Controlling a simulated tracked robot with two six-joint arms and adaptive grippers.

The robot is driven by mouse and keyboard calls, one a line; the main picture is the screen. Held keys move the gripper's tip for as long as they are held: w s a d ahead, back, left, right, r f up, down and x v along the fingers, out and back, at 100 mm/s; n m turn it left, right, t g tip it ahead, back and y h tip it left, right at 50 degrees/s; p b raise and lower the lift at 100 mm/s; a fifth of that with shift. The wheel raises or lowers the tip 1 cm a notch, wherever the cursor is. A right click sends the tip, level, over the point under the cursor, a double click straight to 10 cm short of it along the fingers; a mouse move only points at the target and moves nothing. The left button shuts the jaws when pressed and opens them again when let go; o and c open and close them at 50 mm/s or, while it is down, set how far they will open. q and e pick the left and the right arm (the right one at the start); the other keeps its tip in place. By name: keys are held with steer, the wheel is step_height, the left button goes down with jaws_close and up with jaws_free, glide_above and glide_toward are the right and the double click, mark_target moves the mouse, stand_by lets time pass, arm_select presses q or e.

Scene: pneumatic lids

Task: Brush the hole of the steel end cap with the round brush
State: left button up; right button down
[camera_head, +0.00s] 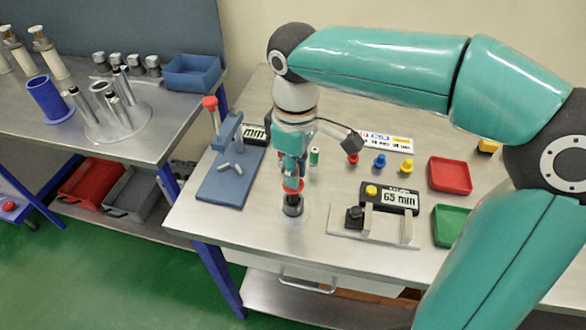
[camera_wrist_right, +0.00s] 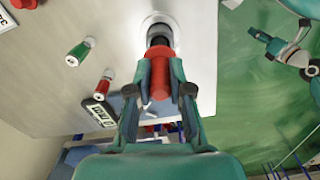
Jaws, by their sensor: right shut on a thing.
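My right gripper (camera_head: 292,182) points down over the left part of the right-hand bench. In the wrist view the gripper (camera_wrist_right: 161,90) is shut around a red cylindrical handle (camera_wrist_right: 160,76), which I take for the round brush. Below the handle is a dark, wider cylindrical part (camera_head: 293,206), which also shows in the wrist view (camera_wrist_right: 157,43). It is over or on a pale round base (camera_wrist_right: 159,20). I cannot tell whether the dark part is the brush or the end cap. No bristles or hole show clearly.
A blue fixture (camera_head: 218,185) stands left of the gripper. A green-and-white bottle (camera_head: 314,157) stands close behind it. To the right are a 65 mm block fixture (camera_head: 374,236), a red tray (camera_head: 450,175) and a green tray (camera_head: 452,226). Steel tubes (camera_head: 113,97) stand on the left bench.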

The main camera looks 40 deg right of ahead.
steer(key=shift+f, duration=0.5)
steer(key=shift+r+p, duration=3.1)
steer(key=shift+r, duration=0.45)
steer(key=r+p, duration=0.1)
steer(key=p, duration=0.3)
steer(key=shift+r, duration=0.4)
steer(key=shift+p, duration=0.35)
step_height(320, 180, down, 5)
steer(key=b, duration=0.4)
steer(key=shift+f+b, duration=0.35)
steer(key=shift+f, duration=0.05)
